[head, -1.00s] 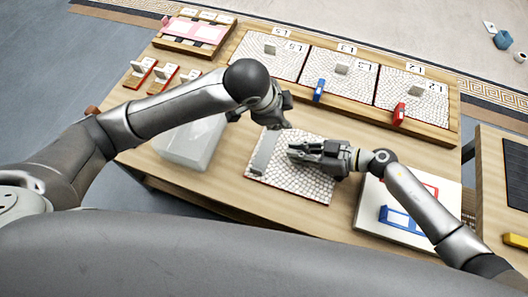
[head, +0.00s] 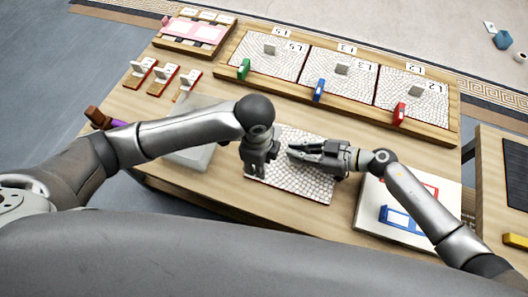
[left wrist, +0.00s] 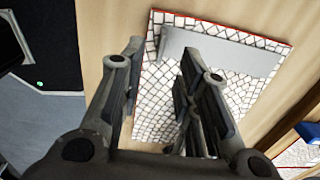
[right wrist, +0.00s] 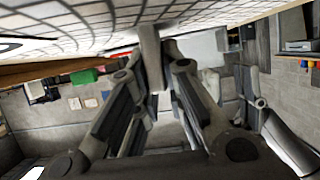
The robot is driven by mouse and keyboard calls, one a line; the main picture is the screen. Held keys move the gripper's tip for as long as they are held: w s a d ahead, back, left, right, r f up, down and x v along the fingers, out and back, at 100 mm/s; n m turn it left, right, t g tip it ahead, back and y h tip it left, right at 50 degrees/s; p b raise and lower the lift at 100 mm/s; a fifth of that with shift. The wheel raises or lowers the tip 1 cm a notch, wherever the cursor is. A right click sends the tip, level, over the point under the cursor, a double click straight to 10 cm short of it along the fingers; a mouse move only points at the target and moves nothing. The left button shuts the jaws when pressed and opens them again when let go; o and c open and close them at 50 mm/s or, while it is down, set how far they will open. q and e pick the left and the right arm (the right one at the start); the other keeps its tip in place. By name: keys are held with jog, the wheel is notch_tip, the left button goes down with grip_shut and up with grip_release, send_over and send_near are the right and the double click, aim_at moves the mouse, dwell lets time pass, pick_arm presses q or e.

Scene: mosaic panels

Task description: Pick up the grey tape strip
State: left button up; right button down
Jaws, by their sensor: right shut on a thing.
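The grey tape strip (left wrist: 220,50) lies flat on the white mosaic panel (left wrist: 155,115) near one edge, as the left wrist view shows. In the head view my left gripper hides it; the panel (head: 305,183) shows beside that gripper. My left gripper (left wrist: 160,55) is open, its fingers pointing towards the panel, with nothing between them. It also shows in the head view (head: 258,172). My right gripper (head: 292,152) lies low over the panel. In the right wrist view it is shut on a grey tab (right wrist: 150,55) on the panel.
A wooden tray (head: 440,132) with several mosaic panels and coloured clips runs along the back. A white board (head: 375,215) with red and blue frames lies at right.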

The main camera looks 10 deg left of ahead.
pick_arm(q)
notch_tip(320, 180, down, 5)
jog(key=shift+a+r, duration=0.15)
jog(key=shift+r, duration=0.05)
jog(key=shift+c, duration=0.2)
grip_shut()
